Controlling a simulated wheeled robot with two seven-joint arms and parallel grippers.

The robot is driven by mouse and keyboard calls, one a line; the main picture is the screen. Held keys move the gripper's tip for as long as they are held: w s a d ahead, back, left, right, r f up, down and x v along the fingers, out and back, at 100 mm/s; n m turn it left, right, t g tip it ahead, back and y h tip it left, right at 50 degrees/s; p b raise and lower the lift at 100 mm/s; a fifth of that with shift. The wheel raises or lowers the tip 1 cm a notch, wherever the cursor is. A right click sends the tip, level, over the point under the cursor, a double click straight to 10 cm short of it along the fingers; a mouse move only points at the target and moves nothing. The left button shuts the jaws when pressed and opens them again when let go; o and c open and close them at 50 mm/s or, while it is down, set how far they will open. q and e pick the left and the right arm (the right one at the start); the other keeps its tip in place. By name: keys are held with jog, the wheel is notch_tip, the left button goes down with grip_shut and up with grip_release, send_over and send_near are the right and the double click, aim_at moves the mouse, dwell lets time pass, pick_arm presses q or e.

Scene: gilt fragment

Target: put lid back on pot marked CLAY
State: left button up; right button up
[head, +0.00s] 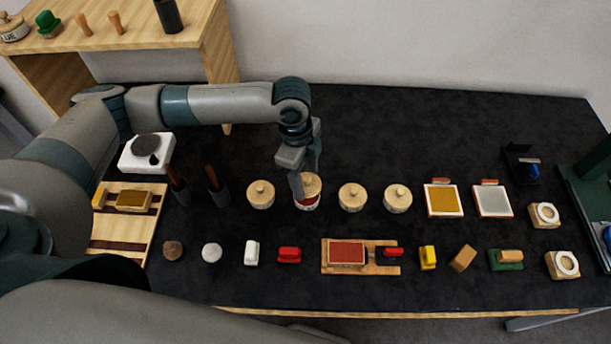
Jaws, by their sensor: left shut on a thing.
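A row of small cream pots with wooden lids stands mid-table: a left pot (260,197), a second pot (306,205), a third pot (352,200) and a fourth pot (397,202). Their labels are too small to read, so I cannot tell which says CLAY. My left gripper (298,190) comes down from above at the second pot and is shut on a round wooden lid (312,182). Red shows below this lid at the second pot. The gripper partly hides lid and pot, so I cannot tell whether they touch. My right gripper is not in view.
Dark tool holders (219,196) stand left of the pots. A gold-topped pad (444,200) lies to the right. A wooden tray with a red pad (347,254) lies in front, among several small blocks. The back of the black table (430,130) is clear.

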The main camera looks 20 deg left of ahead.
pick_arm(q)
notch_tip(320, 180, down, 2)
jog(key=shift+f+b, duration=0.2)
jog(key=shift+b, duration=0.8)
jog(key=shift+f, duration=0.9)
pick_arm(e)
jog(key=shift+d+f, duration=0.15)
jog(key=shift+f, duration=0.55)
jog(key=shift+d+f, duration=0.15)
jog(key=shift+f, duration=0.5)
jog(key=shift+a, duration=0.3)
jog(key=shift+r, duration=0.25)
pick_arm(q)
jog(key=shift+p, duration=0.45)
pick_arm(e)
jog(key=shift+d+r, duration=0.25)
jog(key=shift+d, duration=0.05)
pick_arm(q)
jog(key=shift+p, duration=0.4)
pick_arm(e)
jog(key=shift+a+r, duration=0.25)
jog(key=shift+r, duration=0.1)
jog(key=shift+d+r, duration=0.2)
